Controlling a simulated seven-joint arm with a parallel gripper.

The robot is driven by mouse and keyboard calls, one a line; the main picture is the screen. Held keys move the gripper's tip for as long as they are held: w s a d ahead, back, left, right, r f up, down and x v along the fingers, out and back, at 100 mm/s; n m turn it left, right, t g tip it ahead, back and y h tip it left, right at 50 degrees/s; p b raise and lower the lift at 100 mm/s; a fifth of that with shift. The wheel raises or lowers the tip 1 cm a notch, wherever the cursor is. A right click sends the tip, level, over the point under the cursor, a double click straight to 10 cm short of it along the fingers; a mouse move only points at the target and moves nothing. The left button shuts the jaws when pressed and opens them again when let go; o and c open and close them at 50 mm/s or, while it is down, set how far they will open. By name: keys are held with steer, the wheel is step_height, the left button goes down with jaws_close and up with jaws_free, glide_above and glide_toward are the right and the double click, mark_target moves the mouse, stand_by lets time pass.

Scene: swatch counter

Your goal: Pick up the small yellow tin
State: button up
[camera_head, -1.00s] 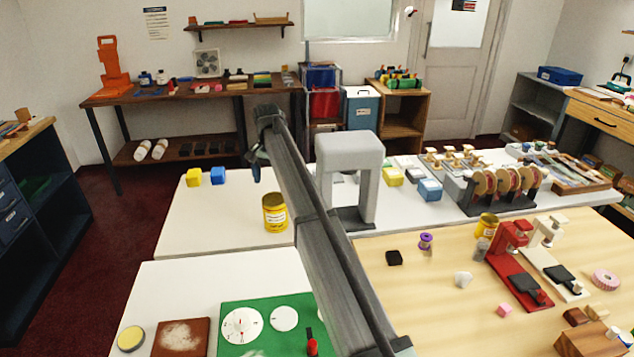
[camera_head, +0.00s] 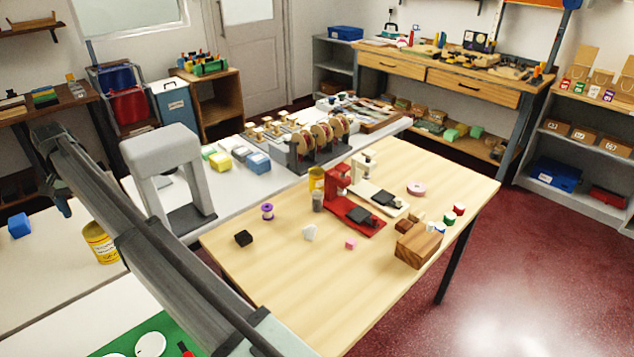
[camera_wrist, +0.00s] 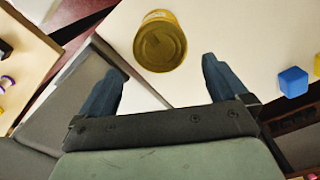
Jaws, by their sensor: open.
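Two yellow tins show in the head view. The smaller-looking one (camera_head: 316,178) stands on the wooden table, partly hidden behind a grey cylinder and beside a red stand. A bigger labelled yellow tin (camera_head: 102,246) stands on the white table at left, partly covered by my arm. My gripper (camera_head: 64,208) hangs over the white table, beyond this bigger tin. In the wrist view my gripper (camera_wrist: 160,80) is open and empty. A yellow tin (camera_wrist: 160,45), apparently the bigger one, lies just ahead of the fingertips, untouched.
A grey arch (camera_head: 165,165) stands close beside my arm. The red stand (camera_head: 350,205), a black cube (camera_head: 243,238), a purple spool (camera_head: 267,212) and a wooden block (camera_head: 418,245) are on the wooden table. A blue cube (camera_wrist: 292,82) is right of my gripper.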

steer(key=shift+c, duration=0.8)
